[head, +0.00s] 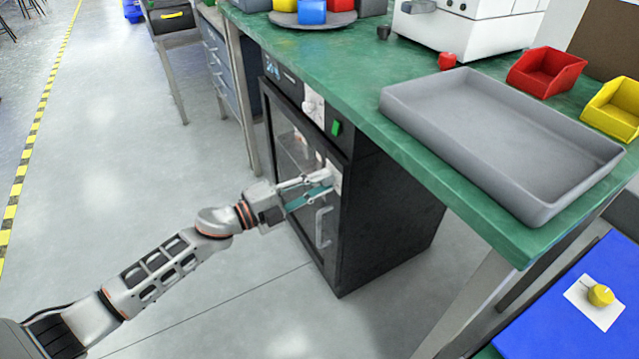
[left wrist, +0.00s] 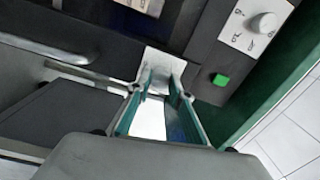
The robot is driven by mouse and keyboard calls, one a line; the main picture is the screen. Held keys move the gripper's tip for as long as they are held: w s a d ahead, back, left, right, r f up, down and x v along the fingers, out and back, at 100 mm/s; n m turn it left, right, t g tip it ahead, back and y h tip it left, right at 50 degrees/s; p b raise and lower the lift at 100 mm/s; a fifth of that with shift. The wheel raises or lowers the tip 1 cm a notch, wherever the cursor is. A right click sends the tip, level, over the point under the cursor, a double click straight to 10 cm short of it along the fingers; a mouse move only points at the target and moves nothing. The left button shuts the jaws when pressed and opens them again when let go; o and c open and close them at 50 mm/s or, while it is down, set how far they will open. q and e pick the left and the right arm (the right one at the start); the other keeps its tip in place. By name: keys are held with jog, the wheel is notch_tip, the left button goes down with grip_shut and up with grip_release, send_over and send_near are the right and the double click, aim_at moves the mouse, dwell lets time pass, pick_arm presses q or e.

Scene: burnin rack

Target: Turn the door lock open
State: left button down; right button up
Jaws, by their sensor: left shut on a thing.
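The door lock's pale plate (head: 337,180) is on the right side of the front of a black oven-like cabinet (head: 390,215) under the green bench. It also shows in the left wrist view (left wrist: 163,60). My left gripper (head: 324,182) reaches the lock from the left, its fingers shut on the lock's small turning part, seen in the left wrist view between the fingertips (left wrist: 162,88). The fingers hide most of that part, so its exact angle is unclear. The glass door (head: 290,140) looks closed, with its handle (head: 323,227) just below the gripper. My right gripper is not in view.
A control knob (head: 312,106) and a green switch (head: 336,128) sit above the lock. The green bench top (head: 350,62) overhangs the cabinet and carries a grey tray (head: 480,150). The floor (head: 130,130) left of the cabinet is clear.

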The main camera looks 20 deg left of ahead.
pick_arm(q)
jog(key=m, duration=0.2)
jog(key=shift+m, duration=0.4)
jog(key=shift+m+b, duration=0.3)
jog(key=shift+m, duration=0.1)
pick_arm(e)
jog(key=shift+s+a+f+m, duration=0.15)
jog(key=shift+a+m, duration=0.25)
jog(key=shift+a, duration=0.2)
pick_arm(q)
jog(key=c, duration=1.8)
grip_release()
jog(key=shift+s+a, duration=0.1)
jog(key=v, duration=1.1)
jog(key=shift+s+a, duration=0.2)
jog(key=shift+a, duration=0.1)
